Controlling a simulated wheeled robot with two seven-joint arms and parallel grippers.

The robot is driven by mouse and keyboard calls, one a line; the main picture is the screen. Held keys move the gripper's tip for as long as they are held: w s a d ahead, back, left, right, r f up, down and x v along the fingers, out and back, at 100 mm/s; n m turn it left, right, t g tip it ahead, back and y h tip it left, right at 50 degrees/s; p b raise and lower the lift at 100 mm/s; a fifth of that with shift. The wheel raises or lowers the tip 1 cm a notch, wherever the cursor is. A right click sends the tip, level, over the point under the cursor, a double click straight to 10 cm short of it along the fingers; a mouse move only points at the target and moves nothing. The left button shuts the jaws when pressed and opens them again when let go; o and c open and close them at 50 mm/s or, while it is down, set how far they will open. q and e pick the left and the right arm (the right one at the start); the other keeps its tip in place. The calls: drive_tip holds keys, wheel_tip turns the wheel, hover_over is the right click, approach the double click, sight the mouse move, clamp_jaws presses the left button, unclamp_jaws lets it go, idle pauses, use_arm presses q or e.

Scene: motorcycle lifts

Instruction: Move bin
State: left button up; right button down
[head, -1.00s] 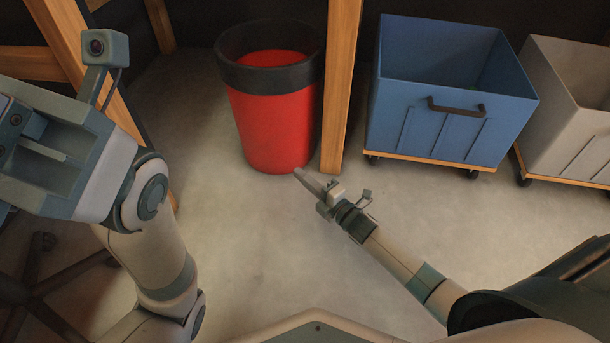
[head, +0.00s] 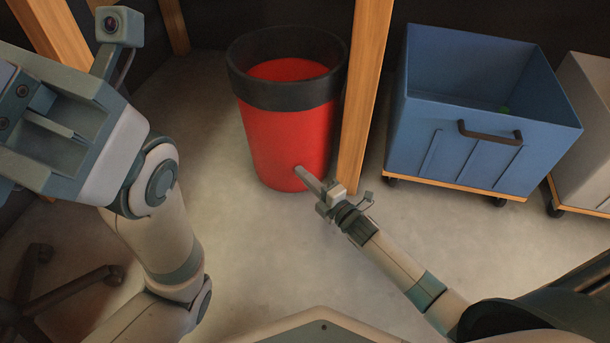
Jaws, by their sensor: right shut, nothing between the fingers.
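A red bin (head: 285,140) with a wide black rim stands upright on the floor under a wooden frame, at the upper middle of the head view. Its red inside shows and looks empty. My right gripper (head: 302,172) is shut and empty. Its tips overlap the lower right front of the bin in the picture; I cannot tell whether they touch it. My left arm is raised large and close at the left, and its gripper's fingers are not clearly visible.
A wooden post (head: 362,95) stands just right of the bin. A blue wheeled cart (head: 425,140) with a dark handle is right of the post, and a grey cart (head: 590,150) is beyond it. Dark chair legs (head: 75,285) lie lower left. The floor in front of the bin is clear.

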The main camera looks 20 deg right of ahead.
drive_tip(key=w+d, duration=0.1)
drive_tip(key=w, duration=0.1)
drive_tip(key=w+d, duration=0.1)
drive_tip(key=w, duration=0.2)
drive_tip(key=w+d, duration=0.1)
drive_tip(key=w, duration=0.1)
drive_tip(key=shift+w+d, duration=0.2)
drive_tip(key=shift+d, duration=0.1)
drive_tip(key=shift+s, duration=0.1)
